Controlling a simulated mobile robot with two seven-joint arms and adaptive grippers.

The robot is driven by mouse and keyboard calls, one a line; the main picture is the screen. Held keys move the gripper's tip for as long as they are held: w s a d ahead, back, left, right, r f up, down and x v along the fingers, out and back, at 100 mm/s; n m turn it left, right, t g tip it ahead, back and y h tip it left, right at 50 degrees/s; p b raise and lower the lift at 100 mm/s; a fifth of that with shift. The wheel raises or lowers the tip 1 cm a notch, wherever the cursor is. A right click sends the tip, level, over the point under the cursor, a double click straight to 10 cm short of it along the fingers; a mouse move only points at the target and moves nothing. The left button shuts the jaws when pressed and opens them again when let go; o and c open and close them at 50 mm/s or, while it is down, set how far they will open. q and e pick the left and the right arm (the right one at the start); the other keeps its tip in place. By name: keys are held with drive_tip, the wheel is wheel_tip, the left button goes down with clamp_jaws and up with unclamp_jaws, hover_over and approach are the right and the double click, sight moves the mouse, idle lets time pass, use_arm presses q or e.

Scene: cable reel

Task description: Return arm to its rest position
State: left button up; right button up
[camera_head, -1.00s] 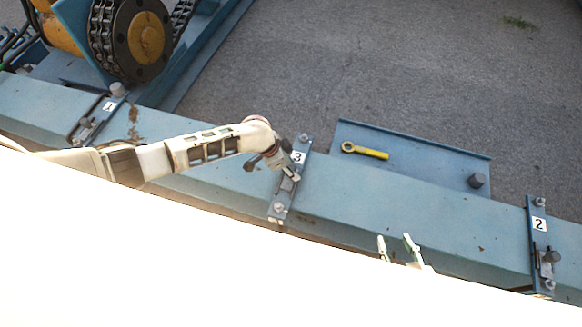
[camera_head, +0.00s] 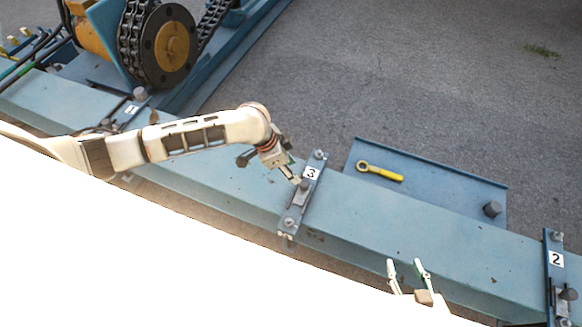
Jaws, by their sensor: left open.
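My left arm comes in from the left over the blue beam (camera_head: 390,225). Its gripper (camera_head: 291,174) is open, at the left side of the bracket labelled 3 (camera_head: 290,222). The fingertips show just above and left of that bracket's grey bolt (camera_head: 303,187). I cannot tell whether they touch it, and nothing shows held. My right gripper (camera_head: 407,272) is open and empty at the bottom, in front of the beam, with its two fingers apart and pointing up. The rest of the right arm is mostly hidden in white glare.
Bracket 1 (camera_head: 131,110) and bracket 2 (camera_head: 554,262) sit on the beam. A yellow wrench (camera_head: 380,171) lies on a blue plate (camera_head: 450,190) behind it. A chain sprocket (camera_head: 165,45) stands at upper left. Open asphalt (camera_head: 400,80) lies beyond.

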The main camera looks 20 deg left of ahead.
use_arm(q)
drive_tip(key=shift+r, duration=0.2)
idle(0.4)
drive_tip(key=s+d+f+n+t+h, duration=0.2)
drive_tip(key=s+d+n+t+h, duration=0.15)
drive_tip(key=s+d, duration=0.5)
drive_tip(key=s+a+n+t+y, duration=0.3)
drive_tip(key=s+a, duration=0.5)
drive_tip(key=a, duration=0.3)
drive_tip(key=shift+s+f+t+y, duration=0.35)
drive_tip(key=shift+f+t+y, duration=0.1)
drive_tip(key=shift+t+y, duration=0.35)
